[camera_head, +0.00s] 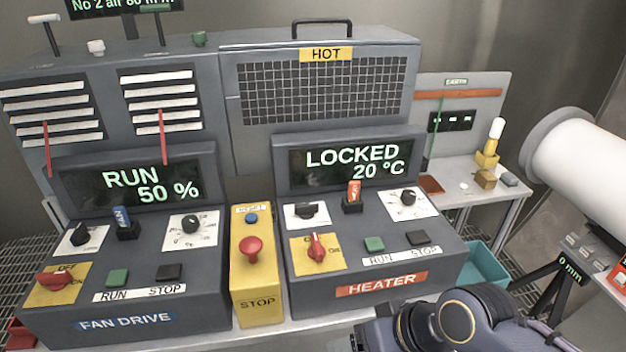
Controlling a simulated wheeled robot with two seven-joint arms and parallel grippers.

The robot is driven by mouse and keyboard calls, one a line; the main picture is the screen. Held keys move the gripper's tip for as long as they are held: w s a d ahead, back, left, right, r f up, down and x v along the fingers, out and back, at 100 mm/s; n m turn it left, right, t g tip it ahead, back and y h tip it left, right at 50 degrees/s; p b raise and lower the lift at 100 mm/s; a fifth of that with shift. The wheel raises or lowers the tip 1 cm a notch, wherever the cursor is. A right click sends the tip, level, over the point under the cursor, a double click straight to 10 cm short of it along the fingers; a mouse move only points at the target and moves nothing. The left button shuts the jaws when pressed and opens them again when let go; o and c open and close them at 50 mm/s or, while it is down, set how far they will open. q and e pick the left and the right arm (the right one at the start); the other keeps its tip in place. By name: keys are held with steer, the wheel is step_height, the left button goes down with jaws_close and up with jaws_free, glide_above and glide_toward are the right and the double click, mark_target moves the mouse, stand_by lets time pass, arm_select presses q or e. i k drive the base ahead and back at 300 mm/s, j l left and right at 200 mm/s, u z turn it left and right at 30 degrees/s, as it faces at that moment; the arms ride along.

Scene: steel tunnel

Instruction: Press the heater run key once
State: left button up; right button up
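The heater console (375,235) stands at the centre right, with an orange HEATER label on its front. Its green key (374,244) sits above the word RUN, left of the dark STOP key (417,238). The heater display (350,162) reads LOCKED, 20 °C. A red rotary switch (316,248) on a yellow plate is left of the run key. An orange tag (354,190) stands in a dark holder below the display. Part of my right arm shows at the bottom, in front of the console; no fingertips are visible. My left gripper is out of view.
The fan drive console (125,255) at the left reads RUN, 50 %, with its own green and black keys. A yellow box (258,285) with a red mushroom button (251,249) stands between the consoles. A white cylinder (585,165) and a teal bin (484,266) are at the right.

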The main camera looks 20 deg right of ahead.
mark_target(373, 245)
steer(key=z, duration=1.3)
